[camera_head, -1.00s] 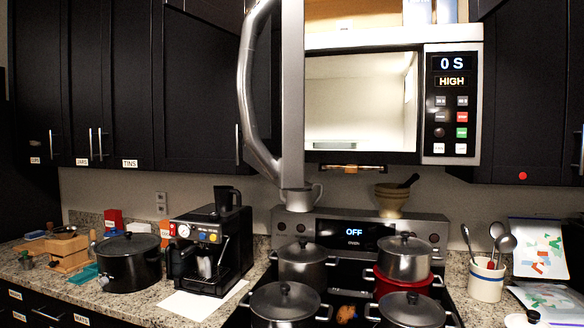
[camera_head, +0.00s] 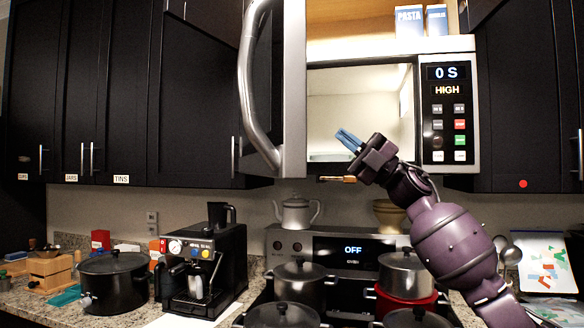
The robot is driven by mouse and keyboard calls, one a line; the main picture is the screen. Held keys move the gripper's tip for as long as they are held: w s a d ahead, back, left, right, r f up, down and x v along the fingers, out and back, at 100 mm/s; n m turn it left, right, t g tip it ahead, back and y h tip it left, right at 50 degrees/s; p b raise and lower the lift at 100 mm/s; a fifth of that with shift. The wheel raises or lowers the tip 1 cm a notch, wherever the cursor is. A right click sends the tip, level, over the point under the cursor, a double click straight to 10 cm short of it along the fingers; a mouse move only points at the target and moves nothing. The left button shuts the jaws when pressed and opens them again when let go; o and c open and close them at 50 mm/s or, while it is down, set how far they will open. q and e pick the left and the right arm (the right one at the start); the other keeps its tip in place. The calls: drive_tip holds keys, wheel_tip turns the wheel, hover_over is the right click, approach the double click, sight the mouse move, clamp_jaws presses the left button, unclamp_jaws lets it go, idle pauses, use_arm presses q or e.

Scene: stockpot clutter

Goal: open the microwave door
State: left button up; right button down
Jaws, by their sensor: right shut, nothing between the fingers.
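The microwave (camera_head: 458,57) is mounted above the stove, its panel reading "0 S" and "HIGH". Its door (camera_head: 293,90) stands swung wide open toward me at the left side, seen nearly edge-on, with the long curved handle (camera_head: 247,85) facing left. The lit cavity (camera_head: 350,100) is exposed and looks empty where I can see it. My right gripper (camera_head: 346,138), with blue fingers, is shut and empty in front of the cavity's lower part, to the right of the door and apart from it. My left gripper is not in view.
Below are a stove (camera_head: 350,250) with several pots, a white teapot (camera_head: 297,211), a coffee machine (camera_head: 205,265) and a black pot (camera_head: 113,282) on the counter. An open shelf above the microwave holds a pasta box (camera_head: 409,22). Dark cabinets flank both sides.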

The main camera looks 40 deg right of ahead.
sight(294, 153)
drive_tip(key=s+r+n+g, duration=0.3)
drive_tip(key=s+g, duration=0.1)
drive_tip(key=g, duration=0.1)
wheel_tip(294, 153, down, 6)
drive_tip(key=s+m+g+h, duration=0.2)
drive_tip(key=g+h, duration=0.2)
drive_tip(key=x, duration=1.4)
drive_tip(key=shift+a, duration=0.25)
drive_tip(key=shift+p, duration=0.3)
